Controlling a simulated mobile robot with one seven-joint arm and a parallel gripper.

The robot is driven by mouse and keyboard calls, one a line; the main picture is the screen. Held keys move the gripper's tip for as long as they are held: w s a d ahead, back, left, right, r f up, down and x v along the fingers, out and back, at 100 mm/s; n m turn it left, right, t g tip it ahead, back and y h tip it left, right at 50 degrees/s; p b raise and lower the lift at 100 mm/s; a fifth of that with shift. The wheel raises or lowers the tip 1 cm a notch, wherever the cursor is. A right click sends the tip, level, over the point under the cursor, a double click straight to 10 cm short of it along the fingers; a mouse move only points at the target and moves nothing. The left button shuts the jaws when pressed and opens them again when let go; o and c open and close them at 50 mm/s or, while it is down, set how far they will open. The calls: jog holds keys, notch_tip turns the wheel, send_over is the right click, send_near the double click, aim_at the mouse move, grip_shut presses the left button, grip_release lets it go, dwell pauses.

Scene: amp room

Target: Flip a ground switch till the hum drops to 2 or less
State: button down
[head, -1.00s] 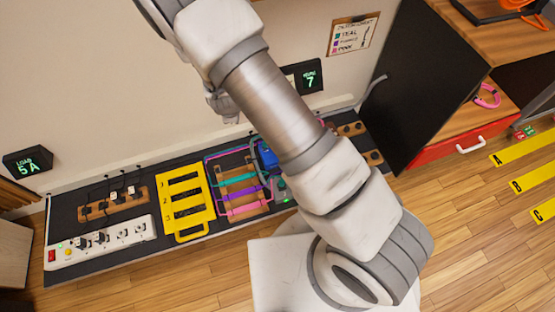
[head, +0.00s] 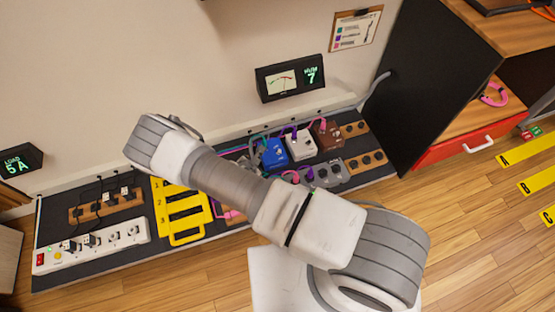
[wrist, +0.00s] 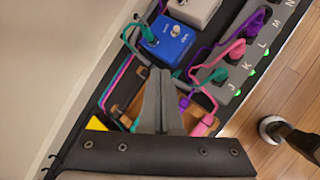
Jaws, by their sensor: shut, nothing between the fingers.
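The hum meter (head: 312,76) on the wall reads 7 beside a needle dial. A blue pedal (head: 275,153), a white pedal (head: 300,146) and a brown pedal (head: 327,135) stand on the dark board below it. The wrist view shows the blue pedal (wrist: 167,42), the white pedal (wrist: 195,10) and a grey strip (wrist: 235,88) lettered J to N, with green lights and teal, pink and purple plugs. My gripper (wrist: 160,75) is shut and empty, pointing toward the blue pedal's near side. In the head view my arm hides it. I cannot make out which part is a ground switch.
A white power strip (head: 92,245) with plugs lies at the board's front left. A yellow slotted rack (head: 183,213) stands beside it. The load display (head: 20,161) reads 5 A. A black cabinet (head: 425,85) stands at the right. Yellow lettered floor strips (head: 525,150) lie further right.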

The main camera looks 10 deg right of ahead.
aim_at(279, 151)
jog(key=s+d+f+n+t+b, duration=0.2)
jog(key=d+f+n, duration=0.3)
jog(key=f, duration=0.4)
jog(key=shift+s+f+n+b, duration=0.2)
jog(key=shift+n+b, duration=0.1)
jog(key=shift+n, duration=0.2)
jog(key=shift+d, duration=0.1)
jog(key=b+x, duration=0.4)
jog(key=x, duration=0.6)
jog(key=shift+w, duration=0.1)
jog(key=shift+w+d+r, duration=0.15)
jog(key=shift+w+d, duration=0.1)
jog(key=shift+w, duration=0.3)
jog(key=shift+w+d+r, duration=0.15)
jog(key=shift+w+d, duration=0.1)
jog(key=shift+w, duration=0.35)
jog(key=shift+w+d, duration=0.1)
jog(key=shift+w, duration=0.2)
jog(key=shift+w+d+r, duration=0.15)
jog(key=shift+w, duration=0.3)
jog(key=shift+r, duration=0.1)
